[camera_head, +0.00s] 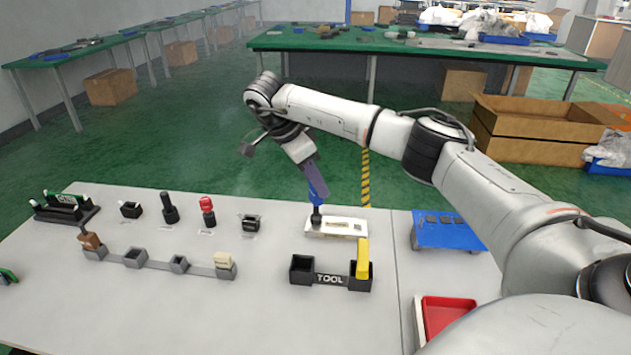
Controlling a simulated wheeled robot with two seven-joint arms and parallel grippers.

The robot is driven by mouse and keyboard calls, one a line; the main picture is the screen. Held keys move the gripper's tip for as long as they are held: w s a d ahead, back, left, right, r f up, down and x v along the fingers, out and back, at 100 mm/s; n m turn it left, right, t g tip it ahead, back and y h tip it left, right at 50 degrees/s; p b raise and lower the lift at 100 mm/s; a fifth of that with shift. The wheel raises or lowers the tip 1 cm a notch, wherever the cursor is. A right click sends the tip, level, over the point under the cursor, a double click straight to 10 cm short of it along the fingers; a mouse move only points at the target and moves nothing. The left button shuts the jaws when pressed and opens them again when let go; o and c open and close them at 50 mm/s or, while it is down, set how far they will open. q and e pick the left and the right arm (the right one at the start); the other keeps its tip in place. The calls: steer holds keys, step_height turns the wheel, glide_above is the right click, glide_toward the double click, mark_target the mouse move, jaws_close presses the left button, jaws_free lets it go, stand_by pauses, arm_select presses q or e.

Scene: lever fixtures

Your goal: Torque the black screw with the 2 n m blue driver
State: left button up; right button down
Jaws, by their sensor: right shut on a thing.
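My right gripper (313,178) is shut on the blue driver (317,194), in the middle of the head view. The driver points down, nearly upright, with its dark lower end at the left part of a pale plate (350,228) on the white table. I cannot make out the black screw; the driver's lower end covers that spot. I cannot tell whether the driver's tip touches the plate. My left gripper is not in view.
A dark TOOL holder (328,280) stands in front of the plate, with a yellow driver (362,258) in its right slot and its left slot empty. Several small fixtures stand to the left. A blue tray (447,240) and a red bin (446,314) lie to the right.

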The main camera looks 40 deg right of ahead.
steer(key=shift+r+p, duration=0.85)
steer(key=shift+p, duration=0.2)
steer(key=n+t, duration=0.1)
steer(key=n, duration=0.3)
steer(key=shift+s+t, duration=0.1)
steer(key=shift+t, duration=0.2)
steer(key=n+t, duration=0.2)
steer(key=n, duration=0.3)
steer(key=shift+s+d+n, duration=0.1)
steer(key=shift+n, duration=0.2)
steer(key=n+t+y, duration=0.1)
steer(key=n, duration=0.2)
steer(key=n+t+y, duration=0.1)
steer(key=n, duration=0.2)
steer(key=shift+f, duration=0.1)
steer(key=n+y, duration=0.1)
steer(key=n, duration=0.2)
steer(key=shift+n+t+y, duration=0.3)
steer(key=shift+n+y, duration=0.1)
steer(key=n+y, duration=0.1)
steer(key=n, duration=0.2)
steer(key=shift+n, duration=0.3)
